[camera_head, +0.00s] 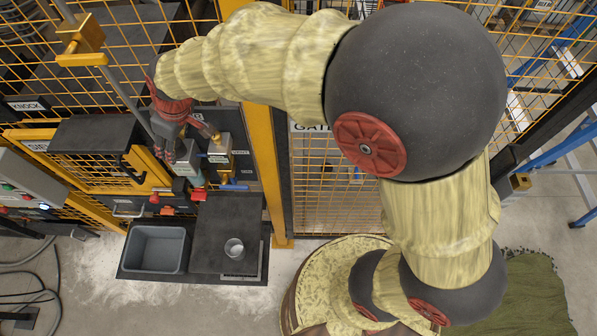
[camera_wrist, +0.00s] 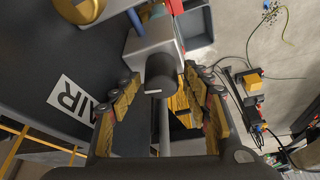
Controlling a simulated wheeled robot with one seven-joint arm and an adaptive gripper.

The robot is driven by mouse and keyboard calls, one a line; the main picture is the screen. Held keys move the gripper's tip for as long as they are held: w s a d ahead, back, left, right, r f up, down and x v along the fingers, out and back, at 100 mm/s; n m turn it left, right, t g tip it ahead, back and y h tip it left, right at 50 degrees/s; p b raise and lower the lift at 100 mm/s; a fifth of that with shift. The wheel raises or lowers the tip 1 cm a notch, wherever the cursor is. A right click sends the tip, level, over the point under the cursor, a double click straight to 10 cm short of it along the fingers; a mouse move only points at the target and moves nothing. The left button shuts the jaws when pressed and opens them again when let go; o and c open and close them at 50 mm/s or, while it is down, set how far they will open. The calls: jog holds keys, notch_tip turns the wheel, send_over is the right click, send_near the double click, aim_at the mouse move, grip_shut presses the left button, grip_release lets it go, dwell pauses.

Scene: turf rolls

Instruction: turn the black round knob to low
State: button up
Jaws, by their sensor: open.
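The black round knob (camera_wrist: 162,76) shows in the wrist view, on the front of a grey box (camera_wrist: 150,42). A pale line marks the knob's face, close to level in that view. My gripper (camera_wrist: 164,88) is open, with one finger left of the knob and one right of it. Gaps show between the knob and both fingers, so it is not gripped. In the head view my gripper (camera_head: 178,142) is at the panel on the left, and I cannot make out the knob there. No low mark is readable.
A label ending in "AIR" (camera_wrist: 75,98) is on the dark panel. Below the panel, a grey bin (camera_head: 157,250) and a dark board (camera_head: 212,260) with a metal cup (camera_head: 234,249) stand side by side. A yellow post (camera_head: 266,165) and mesh fence rise to the right.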

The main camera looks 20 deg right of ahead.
jog(key=m+h+p, duration=0.1)
jog(key=m, duration=0.3)
jog(key=shift+s+a+f+t, duration=0.1)
jog(key=shift+t, duration=0.3)
jog(key=m+h, duration=0.1)
jog(key=m, duration=0.1)
jog(key=m+h+b, duration=0.1)
jog(key=m, duration=0.2)
jog(key=shift+t, duration=0.4)
jog(key=v, duration=0.8)
jog(key=s+d+f+b, duration=0.4)
jog(key=d+f+b, duration=0.1)
jog(key=d, duration=0.3)
jog(key=s+d+f+b, duration=0.5)
jog(key=d+b, duration=0.3)
jog(key=d, duration=0.1)
jog(key=s+d+f+b, duration=0.4)
jog(key=d+b, duration=0.3)
jog(key=d, duration=0.2)
jog(key=shift+s+d+f, duration=0.25)
jog(key=shift+s+f, duration=0.15)
jog(key=shift+f, duration=0.25)
